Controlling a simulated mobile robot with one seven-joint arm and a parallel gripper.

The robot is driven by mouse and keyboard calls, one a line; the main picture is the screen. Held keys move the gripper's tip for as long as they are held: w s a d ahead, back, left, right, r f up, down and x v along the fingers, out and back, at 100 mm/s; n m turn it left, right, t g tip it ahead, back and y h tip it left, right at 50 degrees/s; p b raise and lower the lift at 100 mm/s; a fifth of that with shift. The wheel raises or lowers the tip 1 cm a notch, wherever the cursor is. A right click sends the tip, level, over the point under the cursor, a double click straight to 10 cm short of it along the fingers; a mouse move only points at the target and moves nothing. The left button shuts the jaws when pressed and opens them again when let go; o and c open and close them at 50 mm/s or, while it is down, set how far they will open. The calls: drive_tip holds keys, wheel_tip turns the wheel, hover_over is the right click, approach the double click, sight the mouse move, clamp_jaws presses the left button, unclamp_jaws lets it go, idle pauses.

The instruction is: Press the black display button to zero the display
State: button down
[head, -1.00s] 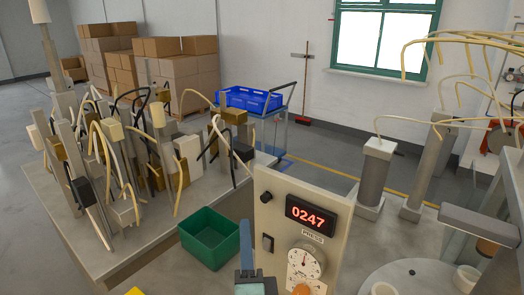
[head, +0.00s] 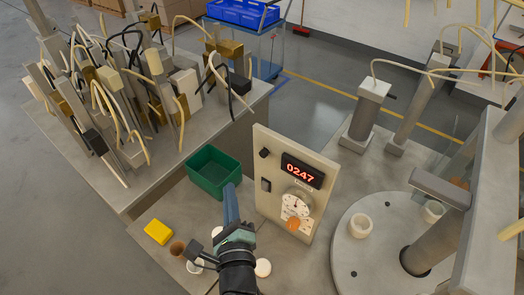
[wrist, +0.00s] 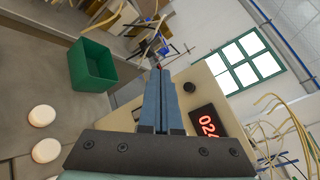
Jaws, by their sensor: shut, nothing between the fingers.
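The cream panel (head: 271,143) stands upright on the bench, its red display (head: 301,171) reading 0247. A small round black button (head: 264,153) sits left of the display. It also shows in the wrist view (wrist: 190,88), beside the partly cut-off display (wrist: 207,122). A black rocker-like switch (head: 266,185) sits lower on the panel. My gripper (head: 230,188) is shut and empty, its blue fingers pointing up, left of the panel in the head view. In the wrist view the fingers (wrist: 161,75) overlap the panel's left edge; I cannot tell the gap in depth.
A green bin (head: 213,184) is just left of my fingers. A yellow block (head: 158,232), brown cup (head: 177,248) and white discs (wrist: 42,116) lie nearby. A round turntable (head: 385,270) with white cups is right. Upright posts and cables crowd the left bench.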

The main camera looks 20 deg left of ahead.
sight(263, 154)
drive_tip(key=shift+w, duration=0.15)
drive_tip(key=w+d+b, duration=0.3)
drive_tip(key=w+b, duration=0.1)
drive_tip(key=w, duration=0.4)
drive_tip(key=shift+b, duration=0.4)
drive_tip(key=shift+w, duration=0.15)
idle(1.5)
drive_tip(key=shift+w+d, duration=0.15)
drive_tip(key=shift+w, duration=0.15)
drive_tip(key=shift+w+d+b, duration=0.2)
drive_tip(key=shift+w+b, duration=0.1)
drive_tip(key=shift+w, duration=0.15)
idle(0.8)
drive_tip(key=shift+s, duration=0.15)
drive_tip(key=shift+s+a+p, duration=0.35)
drive_tip(key=shift+s+p, duration=0.25)
drive_tip(key=shift+s, duration=0.15)
